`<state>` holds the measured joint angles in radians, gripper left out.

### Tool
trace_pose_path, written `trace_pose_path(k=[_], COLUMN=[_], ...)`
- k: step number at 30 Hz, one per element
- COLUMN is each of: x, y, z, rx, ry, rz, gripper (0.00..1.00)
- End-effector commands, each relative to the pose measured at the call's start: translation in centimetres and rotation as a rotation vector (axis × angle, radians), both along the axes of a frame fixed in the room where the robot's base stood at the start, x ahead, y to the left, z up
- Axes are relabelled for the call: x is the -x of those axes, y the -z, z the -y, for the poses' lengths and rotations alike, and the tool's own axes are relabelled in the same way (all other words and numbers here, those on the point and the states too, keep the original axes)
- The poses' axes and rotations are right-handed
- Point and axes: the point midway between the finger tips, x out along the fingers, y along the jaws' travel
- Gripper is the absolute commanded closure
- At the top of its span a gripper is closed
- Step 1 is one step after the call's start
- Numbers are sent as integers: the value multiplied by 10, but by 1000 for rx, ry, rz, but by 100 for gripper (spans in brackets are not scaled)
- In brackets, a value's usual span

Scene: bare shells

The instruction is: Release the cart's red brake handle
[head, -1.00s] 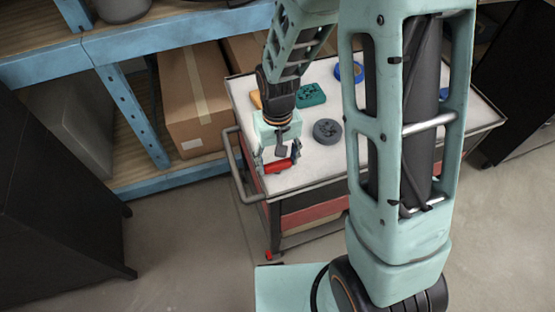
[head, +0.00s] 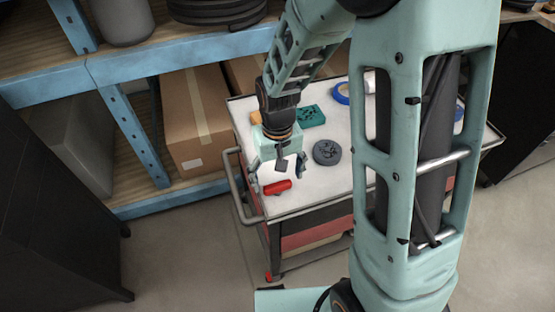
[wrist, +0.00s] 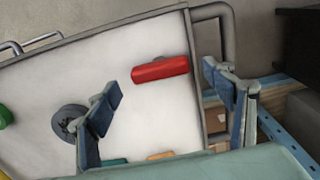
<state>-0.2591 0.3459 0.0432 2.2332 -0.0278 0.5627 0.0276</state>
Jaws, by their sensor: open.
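The red brake handle (head: 277,187) is a short red bar at the near left corner of the cart's white top (head: 322,183). It also shows in the wrist view (wrist: 160,69), lying nearly level across the picture. My gripper (head: 277,174) is open and empty, pointing down just above the handle. In the wrist view its two fingers (wrist: 162,84) stand apart, one to each side of the handle, with a visible gap to it. How the handle is mounted underneath is hidden.
A grey round part (head: 327,152), a teal block (head: 311,115) and a blue ring (head: 341,94) are on the cart top. The cart's grey push bar (head: 237,180) is at its left. Blue shelving with a cardboard box (head: 198,120) stands behind; a dark cabinet (head: 60,220) stands left.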

Motion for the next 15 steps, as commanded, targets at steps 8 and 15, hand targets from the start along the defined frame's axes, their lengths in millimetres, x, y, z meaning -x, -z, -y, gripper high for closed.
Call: trace_pose_path(k=[8,15], x=[-2,-1], y=[-56,-89], z=[-1,0], rx=[-2,-1], ry=[0,0], rz=[7,3], gripper=[25,25])
